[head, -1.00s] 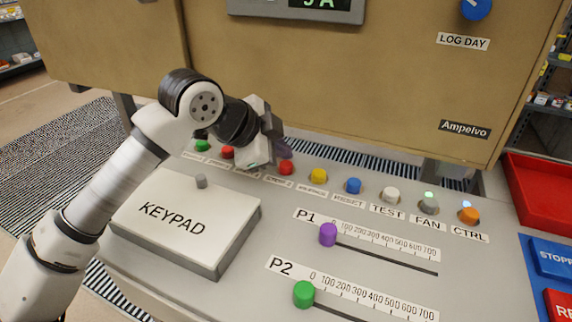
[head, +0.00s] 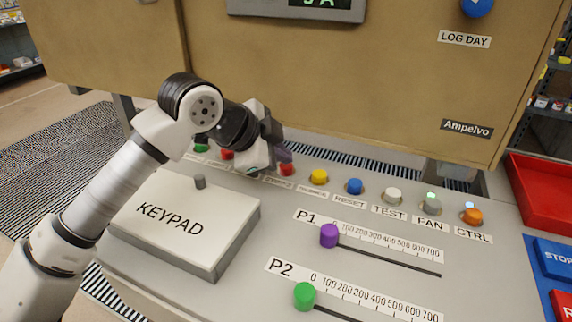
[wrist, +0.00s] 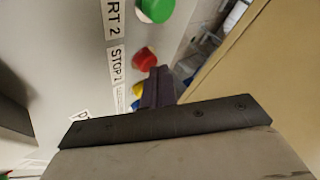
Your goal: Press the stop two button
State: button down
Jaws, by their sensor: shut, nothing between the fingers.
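The stop two button is a red round button, seen in the wrist view (wrist: 145,59) beside a label reading STOP 2. In the head view it is the red button (head: 287,169) left of the yellow one, partly covered by my gripper. My gripper (head: 286,156) is shut and empty, low over the button row. In the wrist view its dark fingers (wrist: 156,82) reach to the edge of the red button. I cannot tell whether they touch it. The STOP 2 label is mostly hidden in the head view.
A green button (wrist: 156,8) sits beside the red one in the wrist view. Yellow (head: 319,177) and blue (head: 354,186) buttons stand to the right in the head view. A raised keypad box (head: 187,222) lies in front, and the tan cabinet (head: 330,100) rises behind.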

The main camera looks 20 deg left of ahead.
aim_at(280, 170)
jog(key=shift+f+b, duration=0.3)
jog(key=shift+r, duration=0.2)
dwell(0.4)
jog(key=shift+r+p, duration=0.4)
jog(key=shift+r, duration=0.3)
jog(key=shift+r, duration=0.1)
jog(key=shift+r+p, duration=1.35)
jog(key=shift+r, duration=1.1)
